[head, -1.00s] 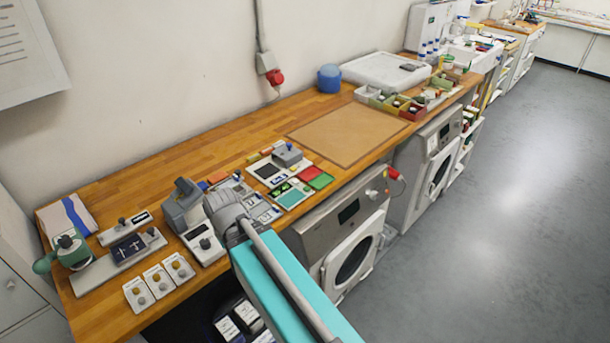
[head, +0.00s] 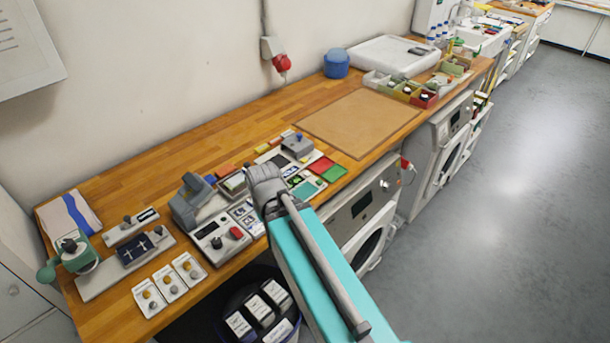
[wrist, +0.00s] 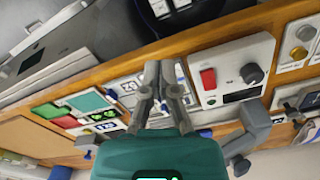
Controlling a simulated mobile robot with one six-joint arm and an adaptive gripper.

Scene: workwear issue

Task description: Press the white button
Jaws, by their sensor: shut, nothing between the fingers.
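Three pale plates carry small round yellowish and grey buttons; the nearest plate (head: 188,268) stands left of a white control box (head: 216,240). One plate partly shows at the right edge of the wrist view (wrist: 286,60). The control box has a red rocker and a black knob, and it also shows in the wrist view (wrist: 230,58). My gripper (head: 262,178) is shut and empty, above the bench right of the box. Its closed fingers (wrist: 161,70) hide part of the black-marked white cards behind them.
A grey clamp-like device (head: 186,207) stands behind the control box. Red and green pads (head: 327,168) lie right of my gripper. A green-and-grey device (head: 76,254) stands at the bench's left end. A brown mat (head: 358,122) leaves clear room farther along.

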